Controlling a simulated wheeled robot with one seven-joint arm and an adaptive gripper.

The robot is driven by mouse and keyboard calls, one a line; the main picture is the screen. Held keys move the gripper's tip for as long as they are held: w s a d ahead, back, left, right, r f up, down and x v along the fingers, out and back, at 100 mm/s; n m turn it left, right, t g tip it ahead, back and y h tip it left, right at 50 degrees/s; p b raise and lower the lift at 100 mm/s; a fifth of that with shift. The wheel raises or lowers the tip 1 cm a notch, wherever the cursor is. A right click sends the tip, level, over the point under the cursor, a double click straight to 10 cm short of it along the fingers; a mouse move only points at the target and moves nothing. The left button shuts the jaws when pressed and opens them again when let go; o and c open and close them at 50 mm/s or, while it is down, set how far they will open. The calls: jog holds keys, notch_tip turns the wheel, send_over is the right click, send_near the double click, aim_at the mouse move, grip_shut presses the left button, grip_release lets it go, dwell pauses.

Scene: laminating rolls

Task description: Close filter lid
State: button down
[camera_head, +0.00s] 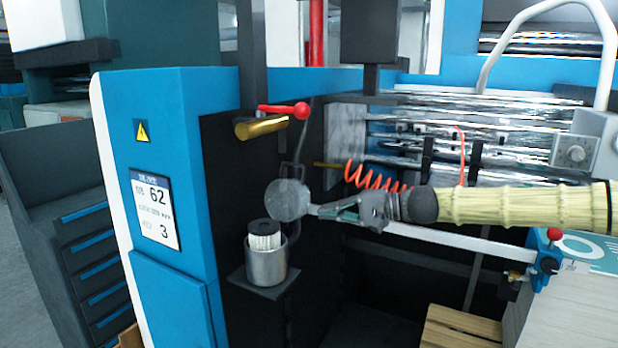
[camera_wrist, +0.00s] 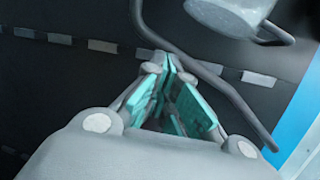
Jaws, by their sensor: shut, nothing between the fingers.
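The filter lid (camera_head: 287,200) is a grey mottled disc, raised and tilted open above the filter housing. The housing (camera_head: 266,268) is a metal cup on a small dark shelf, with a white, black-topped filter cartridge (camera_head: 263,236) inside. My gripper (camera_head: 324,211) is shut and empty, just right of the lid in the head view; whether it touches the lid's edge or rod, I cannot tell. In the wrist view my teal fingertips (camera_wrist: 167,68) meet beside a bent grey rod (camera_wrist: 222,88). A mottled metal piece shows at the top, cut off by the frame.
A red-knobbed lever (camera_head: 283,110) and a brass cylinder (camera_head: 262,127) stick out above the lid. A coiled orange hose (camera_head: 376,178) hangs behind my arm. The blue machine panel (camera_head: 160,90) stands left of the housing. Space in front of the housing looks clear.

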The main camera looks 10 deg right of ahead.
jog(key=d+r+y, duration=0.2)
jog(key=d+r, duration=0.4)
jog(key=r, duration=0.6)
jog(key=p, duration=0.5)
send_over(288, 191)
jog(key=w+d, duration=0.2)
jog(key=d, duration=0.3)
jog(key=shift+w+r+n+t, duration=0.2)
jog(key=shift+n+t, duration=0.1)
jog(key=shift+n, duration=0.1)
jog(key=shift+s+a+b, duration=0.1)
jog(key=shift+b, duration=0.35)
